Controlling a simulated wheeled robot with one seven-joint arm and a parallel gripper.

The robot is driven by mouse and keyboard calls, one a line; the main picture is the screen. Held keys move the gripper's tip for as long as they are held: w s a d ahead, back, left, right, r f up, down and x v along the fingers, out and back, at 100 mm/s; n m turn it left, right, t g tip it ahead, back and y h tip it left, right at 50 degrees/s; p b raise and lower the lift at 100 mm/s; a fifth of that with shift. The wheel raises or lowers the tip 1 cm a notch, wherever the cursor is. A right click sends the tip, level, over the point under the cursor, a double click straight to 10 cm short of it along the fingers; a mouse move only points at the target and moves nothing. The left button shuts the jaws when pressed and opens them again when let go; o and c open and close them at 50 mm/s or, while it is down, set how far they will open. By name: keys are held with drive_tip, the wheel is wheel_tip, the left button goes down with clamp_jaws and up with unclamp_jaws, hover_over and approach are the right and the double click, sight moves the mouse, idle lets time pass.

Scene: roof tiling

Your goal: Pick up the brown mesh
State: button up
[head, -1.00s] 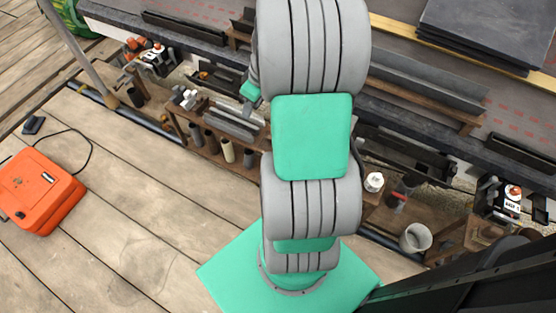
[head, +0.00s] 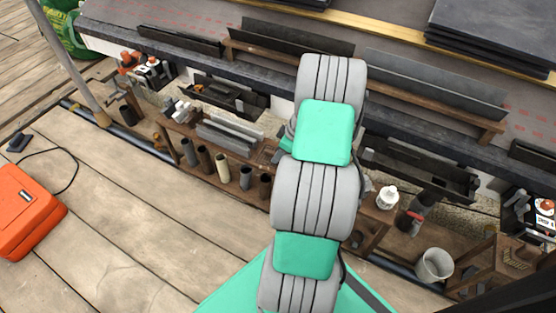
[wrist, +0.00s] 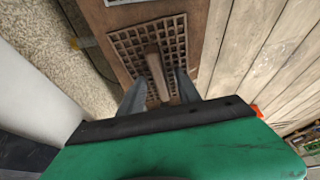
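The brown mesh (wrist: 126,42), a square grid with a raised brown bar (wrist: 157,72) across it, lies on a brown wooden board in the wrist view. My gripper (wrist: 160,92) is over the mesh with its two grey fingers apart, one on each side of the bar. A gap shows between the bar and the fingers, and I cannot tell if the fingertips touch the mesh. In the head view my own arm hides the gripper, and I cannot make out this mesh there.
A low wooden shelf holds several dark cups (head: 205,158) and grey bars. An orange case (head: 25,212) sits on the plank deck at left. The roof edge overhangs the shelf.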

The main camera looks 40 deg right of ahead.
drive_tip(key=shift+f, duration=0.1)
idle(0.3)
clamp_jaws()
idle(0.4)
